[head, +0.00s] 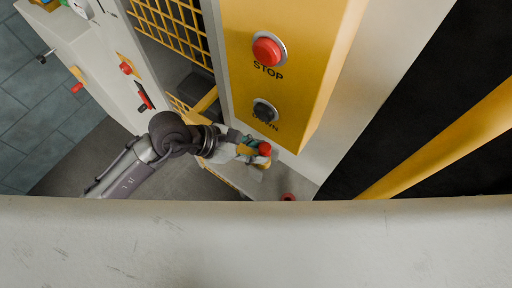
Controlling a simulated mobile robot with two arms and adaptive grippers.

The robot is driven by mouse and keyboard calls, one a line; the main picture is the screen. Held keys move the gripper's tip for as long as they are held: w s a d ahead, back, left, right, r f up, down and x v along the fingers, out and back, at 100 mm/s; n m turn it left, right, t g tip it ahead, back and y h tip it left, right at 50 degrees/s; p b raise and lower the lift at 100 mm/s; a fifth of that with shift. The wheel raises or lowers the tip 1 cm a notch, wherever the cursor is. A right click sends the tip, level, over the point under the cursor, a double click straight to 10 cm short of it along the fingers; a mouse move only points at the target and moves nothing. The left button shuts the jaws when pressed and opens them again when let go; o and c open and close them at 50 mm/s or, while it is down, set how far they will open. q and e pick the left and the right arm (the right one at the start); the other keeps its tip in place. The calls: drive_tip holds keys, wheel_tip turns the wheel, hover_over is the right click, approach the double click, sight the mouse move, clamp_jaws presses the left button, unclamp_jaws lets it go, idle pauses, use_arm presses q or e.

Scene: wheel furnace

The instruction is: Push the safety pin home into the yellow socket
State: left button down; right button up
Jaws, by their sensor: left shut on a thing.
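My left gripper (252,149) reaches in from the left, below the yellow control panel. It is shut on a small part with a red end (264,149), which looks like the safety pin. Yellow-orange and teal bits show around the fingertips. I cannot tell whether the yellow is the socket or part of the gripper. The pin's shaft is hidden by the fingers, so its depth in any socket cannot be seen. My right gripper is not in view.
The yellow panel (300,100) has a red STOP button (267,51) and a black button (264,110) just above my gripper. A yellow mesh guard (178,28) and a pale cabinet (100,60) with red-tipped handles stand left. A pale surface (250,245) crosses the bottom.

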use_arm(q)
drive_tip(key=shift+f+b, duration=1)
drive_tip(key=shift+f, duration=0.2)
drive_tip(key=c, duration=0.8)
unclamp_jaws()
drive_tip(key=v, duration=1.2)
